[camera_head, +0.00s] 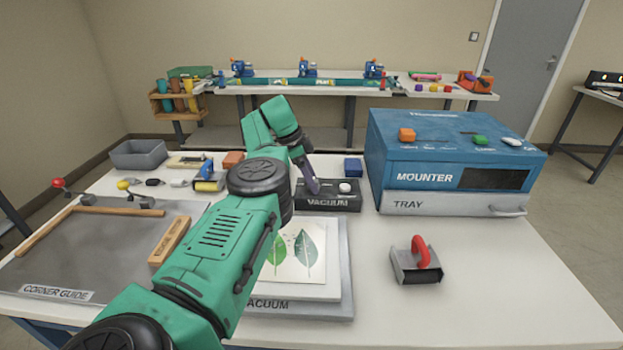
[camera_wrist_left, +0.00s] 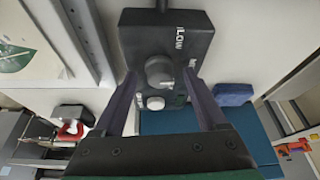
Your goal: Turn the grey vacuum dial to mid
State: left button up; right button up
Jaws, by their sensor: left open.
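The black vacuum box (camera_head: 328,203) stands on the table behind the board with the leaf sheet. My left gripper (camera_head: 314,187) reaches down over its left part, hiding the dial in the head view. In the left wrist view the grey dial (camera_wrist_left: 159,71) sits on the black box (camera_wrist_left: 150,35), between the two spread fingers of my left gripper (camera_wrist_left: 161,80). The fingers are open, one on each side of the dial, with gaps visible. "LOW" is readable; another label is partly hidden by a finger. A white button (camera_wrist_left: 155,103) is beside the dial. My right gripper is not in view.
The blue mounter (camera_head: 450,160) stands right of the vacuum box. A small blue block (camera_head: 353,167) lies behind the box. A red-handled tool (camera_head: 420,262) stands at the right front.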

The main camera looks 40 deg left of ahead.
pick_arm(q)
jog(key=p+v, duration=0.3)
jog(key=v, duration=1.1)
jog(key=shift+r, duration=0.25)
jog(key=shift+p, duration=0.3)
